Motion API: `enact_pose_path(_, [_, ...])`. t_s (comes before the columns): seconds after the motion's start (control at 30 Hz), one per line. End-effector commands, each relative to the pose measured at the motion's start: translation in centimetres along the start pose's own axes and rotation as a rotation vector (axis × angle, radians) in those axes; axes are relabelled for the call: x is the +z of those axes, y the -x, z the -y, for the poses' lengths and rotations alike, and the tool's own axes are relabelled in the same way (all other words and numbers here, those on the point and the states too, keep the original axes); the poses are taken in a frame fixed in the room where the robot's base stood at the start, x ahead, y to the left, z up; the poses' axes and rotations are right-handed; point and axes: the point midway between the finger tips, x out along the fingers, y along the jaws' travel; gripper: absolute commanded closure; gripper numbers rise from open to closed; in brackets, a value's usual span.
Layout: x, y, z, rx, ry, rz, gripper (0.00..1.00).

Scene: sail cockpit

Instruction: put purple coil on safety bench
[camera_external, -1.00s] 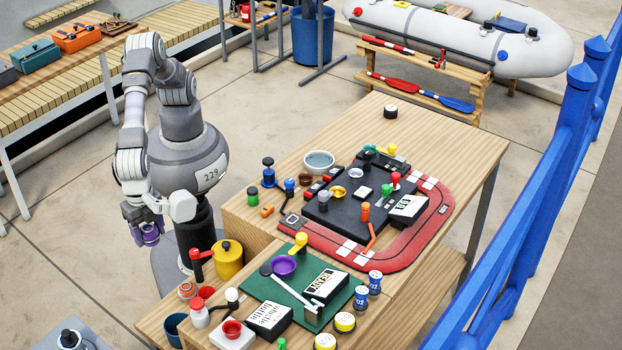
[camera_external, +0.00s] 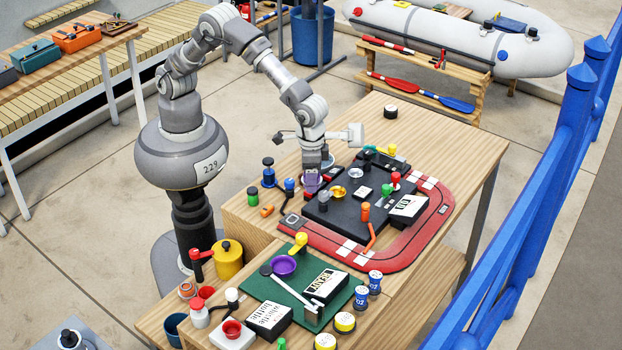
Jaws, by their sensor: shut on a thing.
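My gripper (camera_external: 312,172) points down over the left part of a wooden bench (camera_external: 440,135). It is shut on the purple coil (camera_external: 311,184), of which a small purple part shows below the fingers. The coil is at the left end of a black board (camera_external: 330,212); I cannot tell whether it touches anything below. No readable label marks which surface is the safety bench.
A green mat (camera_external: 330,318) lies on a lower front surface. The bench's far right is mostly clear around a black-and-white cylinder (camera_external: 391,112). A blue railing (camera_external: 500,240) runs at right.

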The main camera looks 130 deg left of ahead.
Motion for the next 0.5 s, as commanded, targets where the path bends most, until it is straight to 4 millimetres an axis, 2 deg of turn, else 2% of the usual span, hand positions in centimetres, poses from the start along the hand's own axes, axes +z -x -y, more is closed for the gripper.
enact_pose_path(0.03, [-1.8,0.2,2.5,0.0,0.055,0.0,0.75])
enact_pose_path(0.1, [-4.1,0.3,5.9,0.0,0.127,-0.001,0.75])
enact_pose_path(0.17, [-5.9,0.3,9.3,0.0,0.195,-0.001,0.75])
enact_pose_path(0.3, [-9.3,0.4,17.9,0.001,0.359,-0.002,0.75])
enact_pose_path(0.4, [-10.7,0.4,24.0,0.001,0.474,-0.002,0.75])
enact_pose_path(0.5, [-11.3,0.4,29.2,0.001,0.568,-0.003,0.75])
